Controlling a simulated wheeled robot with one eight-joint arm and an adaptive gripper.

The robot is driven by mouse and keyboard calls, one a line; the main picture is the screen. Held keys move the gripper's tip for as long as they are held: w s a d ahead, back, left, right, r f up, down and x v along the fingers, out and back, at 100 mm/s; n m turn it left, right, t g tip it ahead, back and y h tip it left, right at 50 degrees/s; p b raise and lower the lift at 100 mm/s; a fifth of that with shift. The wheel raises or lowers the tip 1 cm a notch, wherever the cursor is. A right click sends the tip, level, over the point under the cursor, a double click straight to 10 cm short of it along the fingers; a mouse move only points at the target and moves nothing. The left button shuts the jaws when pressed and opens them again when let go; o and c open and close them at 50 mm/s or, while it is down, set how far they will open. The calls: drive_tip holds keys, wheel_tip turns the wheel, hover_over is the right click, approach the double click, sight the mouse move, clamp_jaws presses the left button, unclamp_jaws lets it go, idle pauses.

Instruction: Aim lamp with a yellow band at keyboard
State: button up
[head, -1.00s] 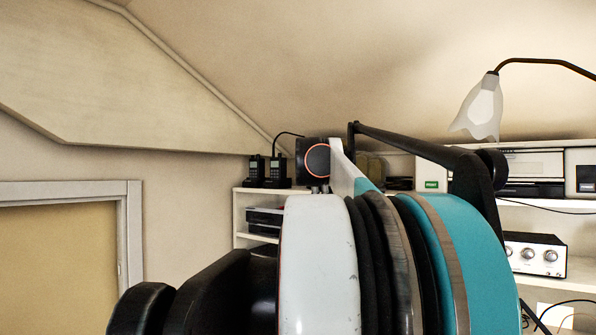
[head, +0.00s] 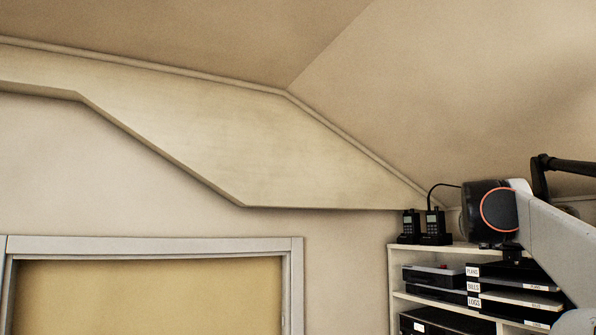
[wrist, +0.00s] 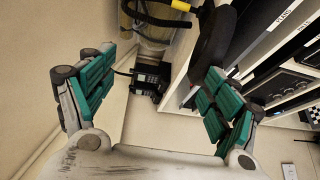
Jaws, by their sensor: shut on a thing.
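The lamp with a yellow band shows only in part in the wrist view, as a dark curved piece (wrist: 211,42) at the upper middle with yellow marks (wrist: 181,5) near it. It runs down to the right finger of my gripper (wrist: 158,98). My gripper's two green-padded fingers stand well apart, with the jaws stopped on the lamp; the contact itself is hard to see. The lamp's head and its aim cannot be made out. The keyboard is not seen in either view. The head view shows neither fingertips nor the lamp clearly.
White shelves (head: 394,272) with labelled trays (head: 507,285) stand at the right of the head view. Two handheld radios (head: 423,226) sit on top, also seen in the wrist view (wrist: 149,79). A framed panel (head: 150,296) is lower left. The sloped ceiling is close above.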

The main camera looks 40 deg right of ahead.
drive_tip(key=v, duration=0.3)
drive_tip(key=shift+s+r, duration=0.1)
drive_tip(key=shift+r, duration=0.2)
drive_tip(key=c, duration=0.5)
drive_tip(key=shift+a+f, duration=0.1)
drive_tip(key=shift+a, duration=0.05)
drive_tip(key=shift+c, duration=0.3)
drive_tip(key=shift+s+a+f, duration=0.15)
drive_tip(key=shift+a, duration=0.35)
drive_tip(key=shift+s+a+f, duration=0.15)
drive_tip(key=shift+s+a, duration=0.05)
drive_tip(key=shift+a, duration=0.25)
drive_tip(key=shift+p+v, duration=0.3)
drive_tip(key=shift+v, duration=2.05)
drive_tip(key=shift+w+a, duration=0.1)
drive_tip(key=shift+w, duration=0.1)
